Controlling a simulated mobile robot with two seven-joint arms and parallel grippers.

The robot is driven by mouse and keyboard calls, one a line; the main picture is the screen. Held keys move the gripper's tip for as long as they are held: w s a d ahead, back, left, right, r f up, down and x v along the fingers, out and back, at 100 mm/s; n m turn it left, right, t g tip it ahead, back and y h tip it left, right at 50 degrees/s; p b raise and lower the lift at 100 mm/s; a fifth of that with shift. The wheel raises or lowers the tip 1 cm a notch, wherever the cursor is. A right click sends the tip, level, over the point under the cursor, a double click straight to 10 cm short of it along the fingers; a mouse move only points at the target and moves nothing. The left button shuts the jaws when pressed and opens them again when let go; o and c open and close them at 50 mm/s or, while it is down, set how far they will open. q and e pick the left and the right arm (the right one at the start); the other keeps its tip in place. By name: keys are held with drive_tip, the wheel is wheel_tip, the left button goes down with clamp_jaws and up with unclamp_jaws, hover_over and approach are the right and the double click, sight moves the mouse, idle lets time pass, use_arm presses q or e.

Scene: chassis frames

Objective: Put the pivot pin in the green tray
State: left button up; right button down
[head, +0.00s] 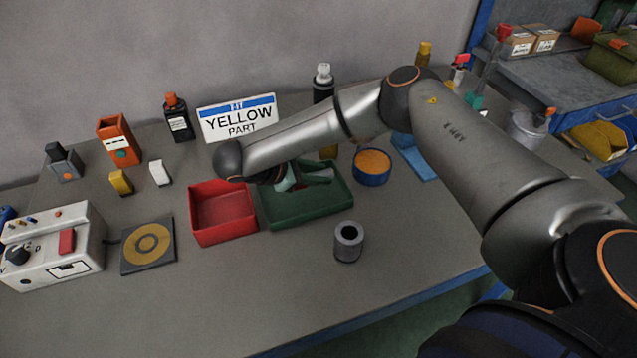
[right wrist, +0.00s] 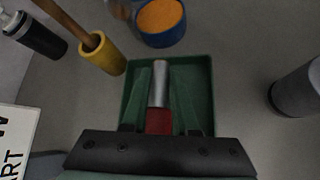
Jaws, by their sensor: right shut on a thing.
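The green tray (head: 307,206) stands near the middle of the table, right against the red tray. In the right wrist view the green tray (right wrist: 196,66) lies straight below my gripper. The pivot pin (right wrist: 160,86), a silver rod with a red end, sits between the two green fingers of my right gripper (right wrist: 159,90). The gripper is shut on it, with the pin within the tray's outline. Whether the pin touches the tray floor I cannot tell. My left gripper is not in view.
The red tray (head: 222,214) stands to the left. A blue tub with orange contents (head: 372,165) is behind right. A grey hollow cylinder (head: 348,242) stands in front. A sign (head: 238,118) and bottles stand behind.

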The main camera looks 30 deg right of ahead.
drive_tip(key=shift+f, duration=1.45)
drive_tip(key=shift+s+f, duration=0.1)
drive_tip(key=c, duration=1)
unclamp_jaws()
drive_tip(key=shift+o, duration=0.2)
drive_tip(key=v, duration=1.2)
drive_tip(key=shift+p, duration=0.45)
